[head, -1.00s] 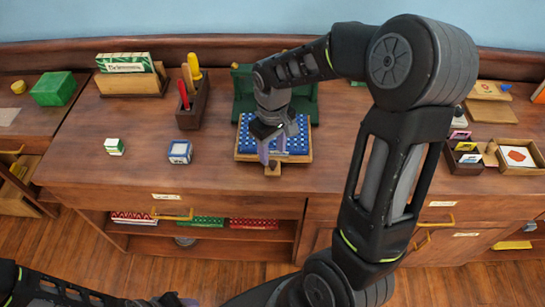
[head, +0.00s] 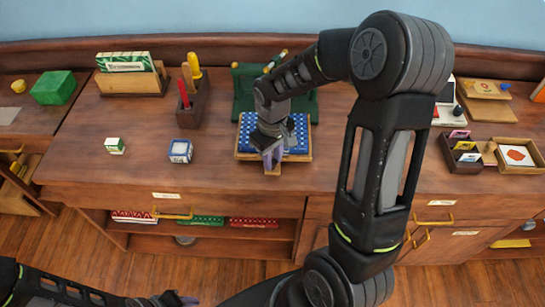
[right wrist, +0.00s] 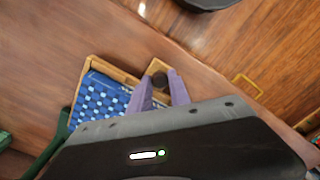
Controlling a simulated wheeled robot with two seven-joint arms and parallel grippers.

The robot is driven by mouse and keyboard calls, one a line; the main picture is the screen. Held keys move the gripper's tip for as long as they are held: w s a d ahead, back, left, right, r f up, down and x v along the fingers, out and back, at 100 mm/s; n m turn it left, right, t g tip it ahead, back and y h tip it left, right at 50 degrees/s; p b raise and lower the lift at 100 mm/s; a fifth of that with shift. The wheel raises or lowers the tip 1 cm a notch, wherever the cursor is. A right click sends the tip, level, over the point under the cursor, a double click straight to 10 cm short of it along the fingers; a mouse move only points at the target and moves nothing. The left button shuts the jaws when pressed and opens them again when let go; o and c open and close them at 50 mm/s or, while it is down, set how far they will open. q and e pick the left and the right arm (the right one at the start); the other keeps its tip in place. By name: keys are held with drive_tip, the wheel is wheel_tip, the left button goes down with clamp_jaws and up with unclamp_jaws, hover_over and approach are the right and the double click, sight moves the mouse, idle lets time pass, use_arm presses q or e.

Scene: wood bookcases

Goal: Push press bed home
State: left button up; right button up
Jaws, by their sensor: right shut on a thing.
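The press bed (head: 306,157) is a wooden-framed tray with a blue and white patterned sheet on it. It juts out in front of the green press (head: 308,108) on the desk. A small wooden tab with a dark round knob (right wrist: 159,80) projects from its front edge. My right gripper (head: 273,161) is at this front edge, its purple fingers shut on the knob; in the head view the fingers hide it. My left gripper (head: 180,300) is low at the bottom edge, far from the press, its jaws unclear.
A dark card tray (head: 464,157) is at the right. The desk's front strip is clear.

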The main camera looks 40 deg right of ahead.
clamp_jaws()
drive_tip(key=shift+w+d, duration=0.1)
drive_tip(key=shift+w, duration=0.05)
idle(0.9)
